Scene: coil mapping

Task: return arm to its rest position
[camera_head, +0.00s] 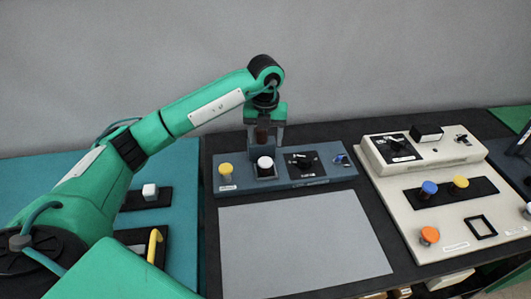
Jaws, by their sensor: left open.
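My left arm is green with black joints and comes in from the left. It reaches over to the back middle of the table. My left gripper (265,140) points down, with its two fingers apart, above and behind the white button on the blue-grey control panel (325,177). The gap between the fingers holds nothing that I can make out; a dark brown part shows between them. The panel carries a yellow button (226,169), a white button (265,163), a black dial (304,163) and a small blue switch (341,159). My right gripper is not in view.
A grey mat (303,241) lies bare in front of the panel. A cream console (388,217) with blue, yellow and orange knobs stands at the right. A grey wall stands behind.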

